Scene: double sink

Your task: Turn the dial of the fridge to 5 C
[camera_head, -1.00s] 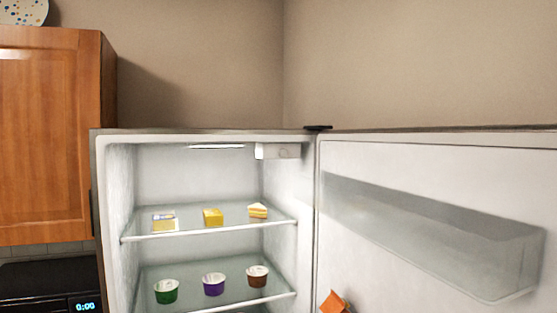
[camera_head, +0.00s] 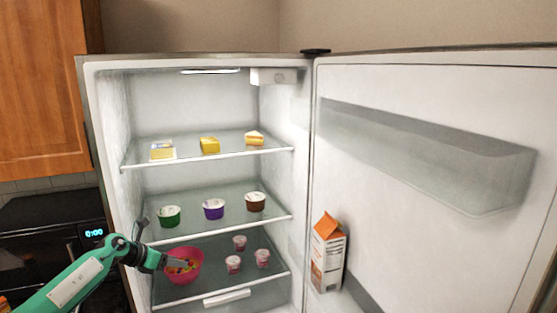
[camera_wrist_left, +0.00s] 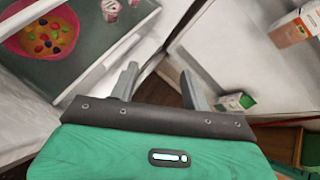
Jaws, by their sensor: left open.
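The fridge (camera_head: 90,130) stands with its door (camera_head: 420,110) open to the right. The dial (camera_head: 279,77) is a small round mark on the white box at the top right inside the fridge; its setting is too small to read. My left gripper (camera_head: 165,262) is in front of the lower shelf, beside the pink bowl (camera_head: 190,277), far below the dial. In the left wrist view its fingers (camera_wrist_left: 160,88) are apart with nothing between them. My right gripper is not in view.
Shelves hold a butter block (camera_head: 209,145), a cake slice (camera_head: 254,138), several tubs and small yogurt cups (camera_head: 240,243). An orange and white carton (camera_head: 328,255) stands in the door. A black oven (camera_head: 50,225) is at the left. The space before the upper shelves is clear.

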